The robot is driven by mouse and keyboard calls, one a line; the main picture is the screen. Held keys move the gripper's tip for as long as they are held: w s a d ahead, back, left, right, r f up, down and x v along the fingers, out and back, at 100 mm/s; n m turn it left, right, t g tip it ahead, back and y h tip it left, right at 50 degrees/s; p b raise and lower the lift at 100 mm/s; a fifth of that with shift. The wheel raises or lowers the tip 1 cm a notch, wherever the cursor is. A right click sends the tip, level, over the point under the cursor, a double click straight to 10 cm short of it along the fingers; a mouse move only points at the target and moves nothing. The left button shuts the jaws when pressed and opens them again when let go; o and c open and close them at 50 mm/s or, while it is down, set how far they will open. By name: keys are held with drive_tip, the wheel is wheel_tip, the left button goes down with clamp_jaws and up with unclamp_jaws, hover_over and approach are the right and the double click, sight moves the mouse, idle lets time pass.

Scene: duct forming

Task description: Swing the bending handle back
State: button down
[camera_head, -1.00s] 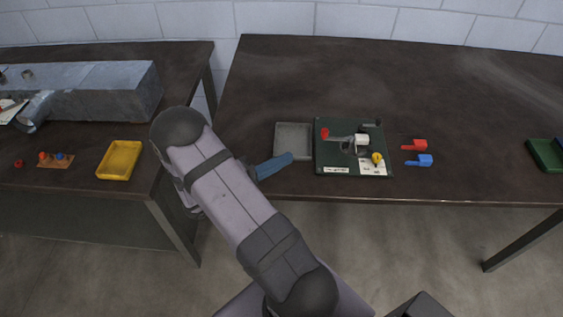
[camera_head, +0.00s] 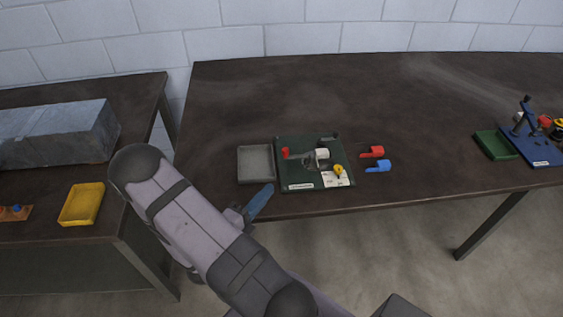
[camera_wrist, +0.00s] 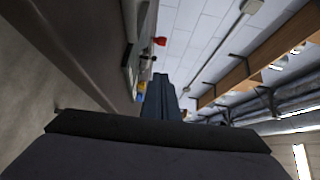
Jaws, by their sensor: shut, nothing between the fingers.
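The bending handle is a grey lever (camera_head: 300,156) with a red knob (camera_head: 285,153) at its left end. It is mounted on a dark green board (camera_head: 290,178) with a white block and a yellow knob. The lever points left across the board. My gripper (camera_head: 269,188) has blue fingers, shut and empty, near the table's front edge. It appears left of the board's near corner, apart from the handle. In the wrist view my gripper (camera_wrist: 160,78) points toward a red knob (camera_wrist: 160,41), probably the handle's, beyond the fingertips.
A grey tray (camera_head: 241,165) sits left of the board. A red piece (camera_head: 372,152) and a blue piece (camera_head: 378,166) lie to its right. A green tray (camera_head: 483,147) and a blue fixture (camera_head: 540,158) stand farther right. The table behind the board is clear.

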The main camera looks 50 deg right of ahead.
drive_tip(key=p, duration=0.3)
approach(284, 154)
drive_tip(key=s+d, duration=0.2)
drive_tip(key=d, duration=0.1)
drive_tip(key=s+d, duration=0.1)
drive_tip(key=s, duration=0.1)
drive_tip(key=shift+d+r, duration=0.2)
drive_tip(key=shift+r, duration=0.05)
drive_tip(key=shift+w+d+p, duration=0.3)
drive_tip(key=shift+w, duration=0.2)
drive_tip(key=shift+w+d+p, duration=0.25)
drive_tip(key=shift+w+p, duration=0.05)
drive_tip(key=shift+w, duration=0.2)
drive_tip(key=shift+w+d+f, duration=0.2)
drive_tip(key=shift+w+d, duration=0.3)
drive_tip(key=shift+w, duration=0.15)
drive_tip(key=shift+w+d+f+m+g+b, duration=0.1)
drive_tip(key=shift+w+d+m+g+b, duration=0.15)
drive_tip(key=shift+w+m+g+b, duration=0.25)
drive_tip(key=shift+w+d+f+m+g+b, duration=0.1)
drive_tip(key=shift+w+d+m+g+b, duration=0.15)
drive_tip(key=shift+w+g, duration=0.3)
drive_tip(key=shift+w+d+r, duration=0.2)
drive_tip(key=shift+w+d, duration=0.1)
drive_tip(key=shift+w, duration=0.05)
drive_tip(key=shift+s+a, duration=0.1)
drive_tip(key=shift+a, duration=0.05)
